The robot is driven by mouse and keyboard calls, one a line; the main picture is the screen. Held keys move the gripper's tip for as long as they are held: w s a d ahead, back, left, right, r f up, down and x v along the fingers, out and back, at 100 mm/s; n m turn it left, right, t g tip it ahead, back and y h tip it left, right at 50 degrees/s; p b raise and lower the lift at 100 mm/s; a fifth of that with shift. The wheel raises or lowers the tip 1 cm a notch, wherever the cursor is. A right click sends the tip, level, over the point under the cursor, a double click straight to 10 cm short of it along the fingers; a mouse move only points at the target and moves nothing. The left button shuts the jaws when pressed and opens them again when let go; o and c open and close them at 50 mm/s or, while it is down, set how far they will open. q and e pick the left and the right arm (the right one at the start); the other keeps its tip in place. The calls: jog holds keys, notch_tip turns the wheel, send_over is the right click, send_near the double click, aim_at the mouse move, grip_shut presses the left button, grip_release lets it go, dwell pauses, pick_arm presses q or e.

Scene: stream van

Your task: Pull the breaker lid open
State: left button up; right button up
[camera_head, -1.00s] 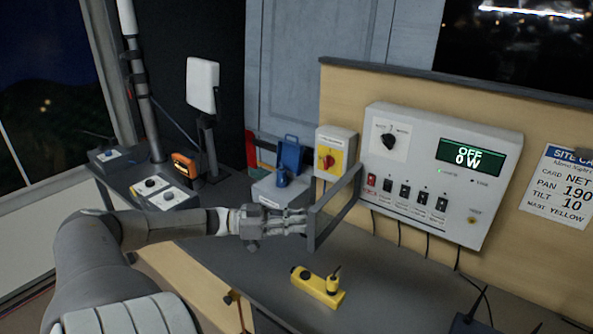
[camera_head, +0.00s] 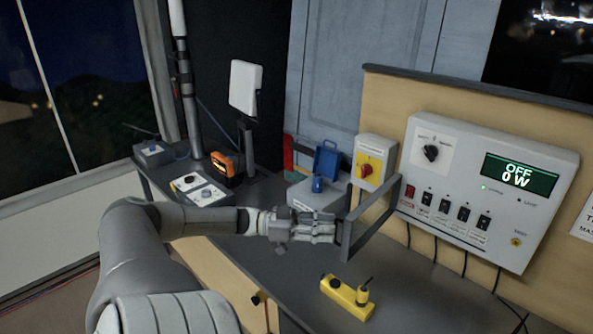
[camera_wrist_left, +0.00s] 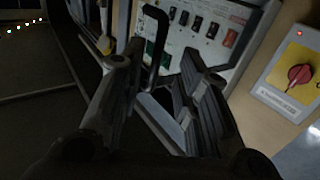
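The breaker lid (camera_head: 376,226), a dark grey open frame, stands swung out from the lower left of the white power panel (camera_head: 533,225). The black and red breaker switches (camera_head: 444,208) show uncovered. My left gripper (camera_head: 334,231) is at the lid's outer, near edge in the head view. In the left wrist view, the two fingers of my left gripper (camera_wrist_left: 155,65) are spread apart. The dark lid bar (camera_wrist_left: 158,40) shows between and beyond them. I cannot tell whether a finger touches the lid. My right gripper is not in view.
A yellow power strip (camera_head: 347,297) lies on the dark worktop (camera_head: 420,305) in front.

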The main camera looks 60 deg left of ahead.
pick_arm(q)
jog(key=v, duration=1)
jog(key=shift+a, duration=0.15)
